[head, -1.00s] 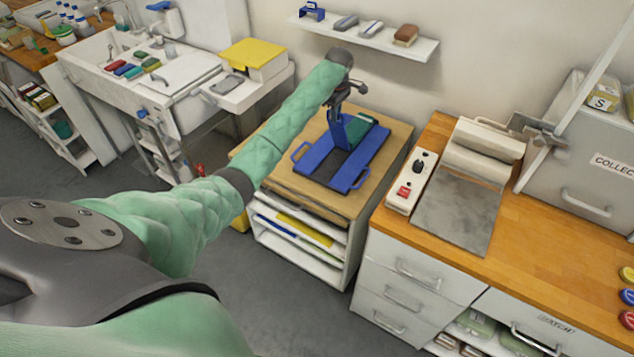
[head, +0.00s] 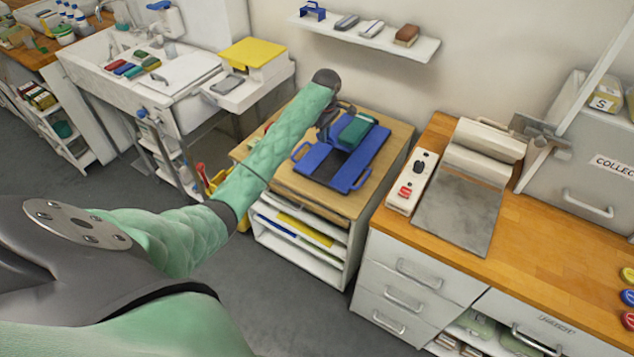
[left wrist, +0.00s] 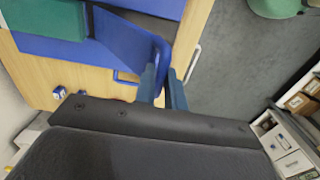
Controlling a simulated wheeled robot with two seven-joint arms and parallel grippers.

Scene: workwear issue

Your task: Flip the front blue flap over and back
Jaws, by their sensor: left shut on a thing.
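The blue folding board (head: 371,155) lies on the wooden top of a low cabinet, with a folded green cloth (head: 357,130) at its far part. My left gripper (head: 325,128) is over the far left side of the board. In the left wrist view, the fingers (left wrist: 165,88) are shut on the edge of a blue flap (left wrist: 128,42), which looks tilted up from the board. The green cloth (left wrist: 42,18) is at the upper left there. In the head view, my gripper and forearm hide most of the held flap. My right gripper is out of view.
The cabinet top (head: 385,178) has bare wood around the board. To its right, a counter carries a switch box (head: 410,180) and a grey plate (head: 455,215). A wall shelf (head: 370,38) hangs above. A sink (head: 140,75) stands at the left.

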